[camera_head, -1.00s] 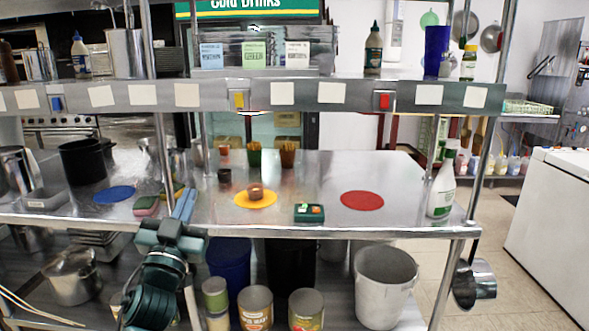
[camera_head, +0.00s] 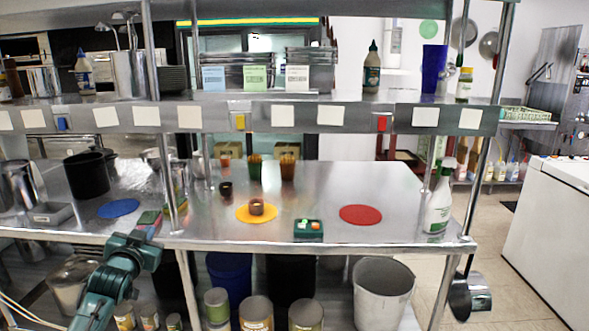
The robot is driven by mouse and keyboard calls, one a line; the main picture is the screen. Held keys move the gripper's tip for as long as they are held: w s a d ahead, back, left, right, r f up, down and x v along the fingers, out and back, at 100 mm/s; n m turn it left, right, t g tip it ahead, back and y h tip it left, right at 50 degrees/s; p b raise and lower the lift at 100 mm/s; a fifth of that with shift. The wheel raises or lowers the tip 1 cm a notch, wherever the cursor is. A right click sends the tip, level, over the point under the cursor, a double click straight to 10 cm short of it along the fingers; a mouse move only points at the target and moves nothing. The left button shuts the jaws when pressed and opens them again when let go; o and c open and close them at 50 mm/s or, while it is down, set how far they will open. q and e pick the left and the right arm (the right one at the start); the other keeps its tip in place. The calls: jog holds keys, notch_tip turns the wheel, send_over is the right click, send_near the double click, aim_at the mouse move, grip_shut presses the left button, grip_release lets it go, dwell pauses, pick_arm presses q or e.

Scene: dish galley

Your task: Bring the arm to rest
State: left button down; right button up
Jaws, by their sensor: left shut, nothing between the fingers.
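My left arm comes in from the lower left. Its gripper (camera_head: 146,240) is at the front edge of the steel counter (camera_head: 320,190), near the sponge (camera_head: 149,218). The fingers are small and partly hidden by the wrist; they are shut with nothing held. A brown cup (camera_head: 256,207) stands on the yellow round mat (camera_head: 242,217), apart from the gripper. My right gripper is not in view.
A blue mat (camera_head: 118,208) and a black pot (camera_head: 87,176) are on the left. A red mat (camera_head: 360,215), a green button box (camera_head: 308,229) and a spray bottle (camera_head: 439,205) are on the right. Steel posts (camera_head: 165,180) and the upper shelf (camera_head: 350,115) bound the counter.

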pick_arm(q)
jog(key=s+d+f+g+h, duration=0.1)
jog(key=s+d+f+g, duration=0.1)
jog(key=s+d+f, duration=0.45)
jog(key=s+d+f+m+g+h, duration=0.15)
jog(key=s+d+f, duration=0.25)
jog(key=s+f, duration=0.55)
jog(key=s+d+f+g+h, duration=0.1)
jog(key=s+d+f+h, duration=0.1)
jog(key=s+d+f, duration=0.45)
jog(key=s+d+f+g, duration=0.1)
jog(key=s+d, duration=0.1)
jog(key=s, duration=0.6)
jog(key=s+d+f+n+g, duration=0.1)
jog(key=s, duration=0.7)
jog(key=shift+s+d+f+h, duration=0.25)
jog(key=shift+d+f+h, duration=0.1)
jog(key=shift+d, duration=0.05)
